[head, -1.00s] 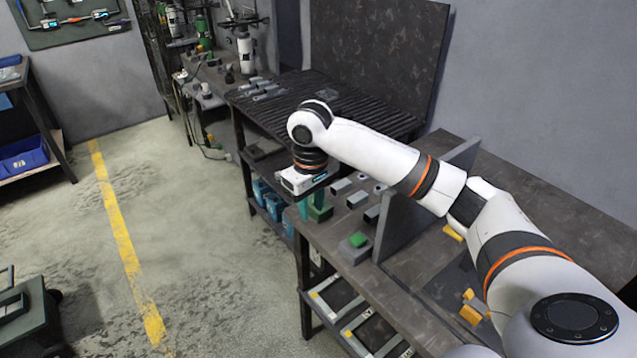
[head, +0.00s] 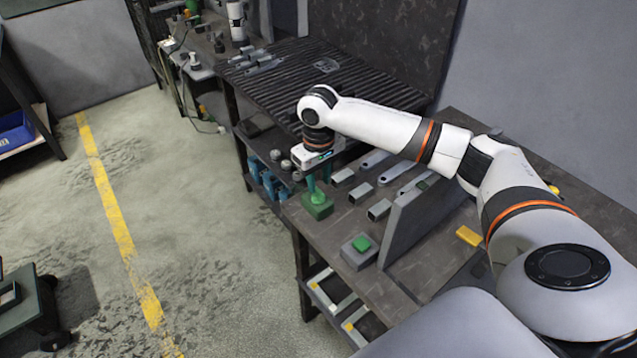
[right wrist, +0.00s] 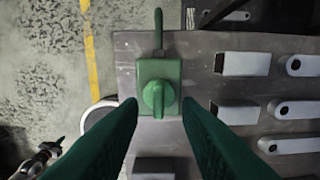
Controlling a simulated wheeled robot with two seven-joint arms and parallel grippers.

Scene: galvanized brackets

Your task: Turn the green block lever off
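The green block (head: 317,208) stands near the left edge of the workbench. In the right wrist view it shows from above as a green block (right wrist: 146,72) with a round knob on top, and a slim dark green bar (right wrist: 158,32) extends past its far edge. I cannot tell the lever's setting. My right gripper (right wrist: 159,104) is open above the block, its green fingers spread to either side of the knob with a gap around it. In the head view my right gripper (head: 312,183) points down over the block. My left gripper is not clearly visible.
A grey block with a green button (head: 361,245) stands nearer on the bench, beside an upright grey panel (head: 412,215). Several metal brackets (head: 378,210) lie right of the green block. A yellow piece (head: 468,236) lies beyond the panel. Open floor lies left.

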